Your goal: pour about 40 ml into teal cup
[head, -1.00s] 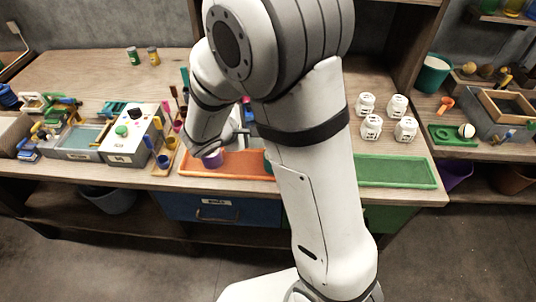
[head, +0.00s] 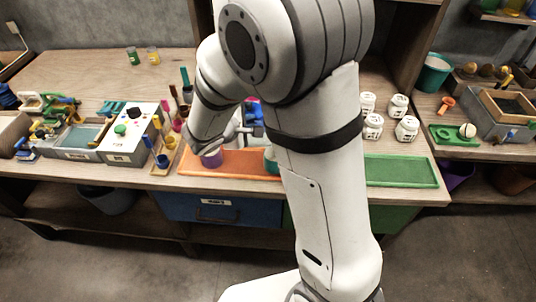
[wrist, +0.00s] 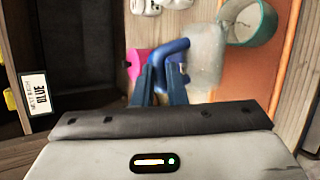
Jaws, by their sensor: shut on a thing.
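The teal cup (head: 271,161) stands on the orange tray and is partly hidden by my arm in the head view. In the wrist view the teal cup (wrist: 252,20) is at the upper right, its open mouth in sight. My gripper (wrist: 162,80) is shut on the blue handle of a clear jug (wrist: 206,56). The jug's clear body lies between my fingers and the teal cup in that picture, its edge close to or overlapping the cup. I cannot tell the liquid level. In the head view my arm hides most of the gripper and jug.
A purple cup (head: 212,159) is at the left of the orange tray (head: 236,168). A pink object (wrist: 141,62) shows beside my fingers in the wrist view. White jars (head: 373,126) stand at the right behind an empty green tray (head: 400,171). A control box (head: 130,132) stands left.

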